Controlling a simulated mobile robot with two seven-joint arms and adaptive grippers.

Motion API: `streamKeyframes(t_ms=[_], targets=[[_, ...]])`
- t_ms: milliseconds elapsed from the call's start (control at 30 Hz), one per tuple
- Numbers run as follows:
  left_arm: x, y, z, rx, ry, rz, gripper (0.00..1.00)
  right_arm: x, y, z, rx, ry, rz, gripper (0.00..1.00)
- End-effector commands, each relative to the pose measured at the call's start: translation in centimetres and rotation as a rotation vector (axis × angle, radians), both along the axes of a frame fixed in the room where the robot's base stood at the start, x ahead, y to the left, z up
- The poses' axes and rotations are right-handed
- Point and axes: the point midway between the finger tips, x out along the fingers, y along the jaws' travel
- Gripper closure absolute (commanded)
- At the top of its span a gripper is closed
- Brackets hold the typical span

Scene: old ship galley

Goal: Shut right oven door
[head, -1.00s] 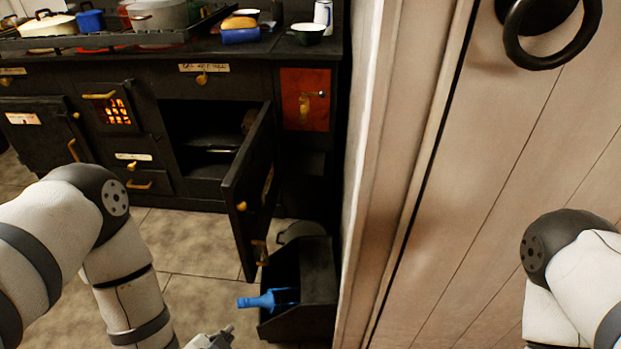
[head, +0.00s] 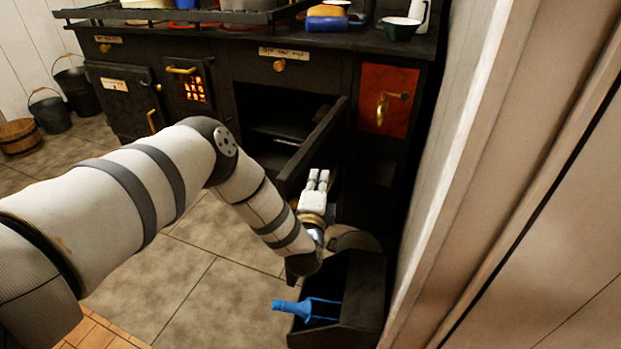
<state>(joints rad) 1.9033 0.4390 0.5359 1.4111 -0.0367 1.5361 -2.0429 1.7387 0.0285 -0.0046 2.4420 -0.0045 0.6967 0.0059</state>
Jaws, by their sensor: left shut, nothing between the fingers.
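The right oven door (head: 322,138) stands open, swung out from the black stove toward me. The oven cavity (head: 270,115) behind it is dark, with a rack or pan inside. My left gripper (head: 318,177) is shut and empty. It is at the outer, right-hand side of the door, near its free end; I cannot tell whether it touches. My left arm hides the lower part of the door and its handle. My right gripper is not in view.
A black bin (head: 352,300) holding a blue scoop-like tool (head: 306,308) stands on the floor below the gripper. A pale wall (head: 455,150) rises close on the right. Buckets (head: 50,112) stand far left. Tiled floor (head: 170,290) is clear in front of the stove.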

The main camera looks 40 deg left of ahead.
Motion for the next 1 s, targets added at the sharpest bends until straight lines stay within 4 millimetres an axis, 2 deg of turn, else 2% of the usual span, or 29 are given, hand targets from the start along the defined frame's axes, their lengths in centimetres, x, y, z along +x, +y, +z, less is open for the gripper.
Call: streamKeyframes(t_ms=[100,200,600,733,867,1000], targets=[[-0.3,1.7,0.4,0.000,-0.006,0.003,1.00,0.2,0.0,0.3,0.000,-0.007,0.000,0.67],[-0.5,2.3,0.4,-0.001,-0.005,0.001,1.00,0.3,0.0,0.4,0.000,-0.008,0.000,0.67],[-0.6,2.6,0.3,-0.001,-0.004,-0.002,1.00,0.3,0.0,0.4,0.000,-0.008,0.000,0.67],[-0.8,3.2,0.4,0.001,-0.004,-0.019,1.00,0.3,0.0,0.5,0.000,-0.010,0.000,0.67],[-1.5,5.2,0.5,0.003,-0.004,-0.062,1.00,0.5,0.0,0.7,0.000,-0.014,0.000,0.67],[-2.3,8.1,0.5,0.005,-0.004,-0.142,1.00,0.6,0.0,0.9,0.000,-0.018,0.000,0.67]])
